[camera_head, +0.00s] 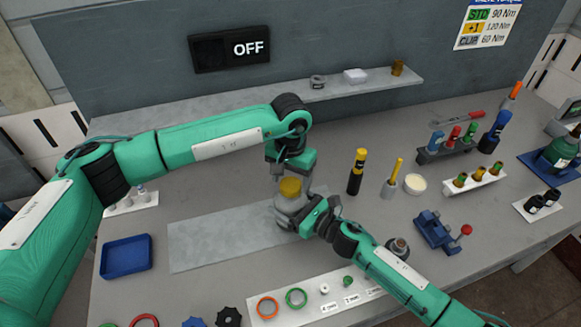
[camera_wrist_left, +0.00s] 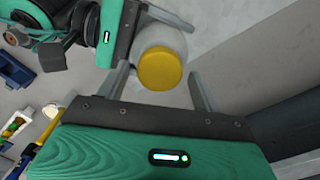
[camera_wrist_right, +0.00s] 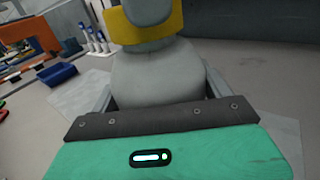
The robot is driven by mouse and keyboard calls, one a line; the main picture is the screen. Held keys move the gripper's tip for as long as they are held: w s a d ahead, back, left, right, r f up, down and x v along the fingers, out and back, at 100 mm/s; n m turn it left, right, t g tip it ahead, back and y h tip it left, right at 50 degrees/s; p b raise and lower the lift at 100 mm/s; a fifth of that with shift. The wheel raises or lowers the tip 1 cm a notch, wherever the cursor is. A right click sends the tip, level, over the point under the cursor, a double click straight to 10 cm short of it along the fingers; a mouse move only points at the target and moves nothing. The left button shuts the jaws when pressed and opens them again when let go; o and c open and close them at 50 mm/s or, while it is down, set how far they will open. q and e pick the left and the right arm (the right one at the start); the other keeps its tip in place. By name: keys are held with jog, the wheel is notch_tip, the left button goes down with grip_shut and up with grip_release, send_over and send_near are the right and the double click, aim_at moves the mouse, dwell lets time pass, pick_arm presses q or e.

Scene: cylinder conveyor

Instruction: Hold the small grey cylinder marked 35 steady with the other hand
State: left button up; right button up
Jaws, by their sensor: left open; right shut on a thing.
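The small grey cylinder (camera_head: 288,211) stands upright on the bench with a yellow top (camera_head: 290,187). I cannot read a 35 on it. My right gripper (camera_head: 304,213) is shut on its body from the right; in the right wrist view the grey body (camera_wrist_right: 155,75) sits between the fingers. My left gripper (camera_head: 283,176) is open just above and behind the cylinder. In the left wrist view the yellow top (camera_wrist_left: 160,69) shows between the spread left fingers; I cannot tell whether they touch it.
A light grey mat (camera_head: 215,240) lies under and left of the cylinder. A blue tray (camera_head: 126,256) is at the left. A black-and-yellow bottle (camera_head: 357,172) and a yellow-handled tool (camera_head: 393,178) stand close on the right. A white strip with rings (camera_head: 325,306) lies in front.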

pick_arm(q)
jog(key=shift+f, duration=0.55)
